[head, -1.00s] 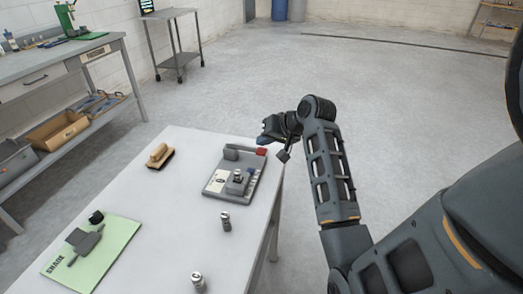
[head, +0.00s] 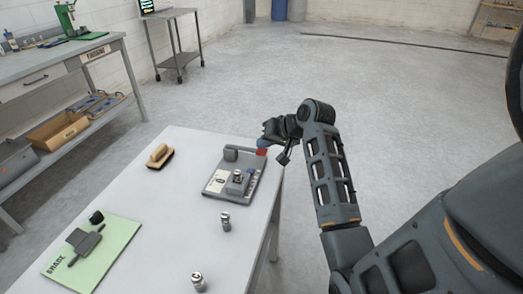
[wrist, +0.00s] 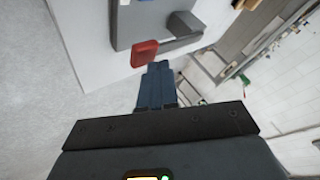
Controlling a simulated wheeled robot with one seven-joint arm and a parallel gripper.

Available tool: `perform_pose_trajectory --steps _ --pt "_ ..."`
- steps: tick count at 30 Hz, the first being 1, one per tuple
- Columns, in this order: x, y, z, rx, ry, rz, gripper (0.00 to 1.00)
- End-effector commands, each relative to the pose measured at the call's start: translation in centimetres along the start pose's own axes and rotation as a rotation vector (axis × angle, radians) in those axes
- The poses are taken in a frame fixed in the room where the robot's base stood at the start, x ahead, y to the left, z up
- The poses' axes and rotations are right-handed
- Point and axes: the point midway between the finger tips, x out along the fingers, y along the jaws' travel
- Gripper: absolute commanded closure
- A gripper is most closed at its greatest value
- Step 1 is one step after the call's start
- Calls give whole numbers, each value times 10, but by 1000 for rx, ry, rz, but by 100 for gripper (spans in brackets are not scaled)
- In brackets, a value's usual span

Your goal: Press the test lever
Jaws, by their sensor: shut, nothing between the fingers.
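The test station is a grey tray (head: 252,187) at the far right of the white table. It holds a grey block with a small metal part (head: 238,178) and a white label. A grey lever (head: 238,151) at its back ends in a red tip (head: 261,152). The red tip (wrist: 145,53) also shows in the wrist view, just ahead of my fingers. My gripper (head: 262,144) is shut and empty, with its blue fingers (wrist: 158,68) close beside the red tip. I cannot tell whether they touch.
A wooden-handled brush (head: 159,156) lies left of the tray. Two small metal cylinders (head: 225,221) (head: 198,281) stand in front. A green mat (head: 92,257) with a dark grey device lies at the front left. Beyond the table's right edge is open floor.

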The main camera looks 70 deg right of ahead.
Motion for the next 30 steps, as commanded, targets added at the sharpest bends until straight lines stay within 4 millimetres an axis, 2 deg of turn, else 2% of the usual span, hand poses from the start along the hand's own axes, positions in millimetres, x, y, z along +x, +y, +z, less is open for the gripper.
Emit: perform_pose_trajectory --steps 30 --pt "6 4 4 0 -1 0 100"
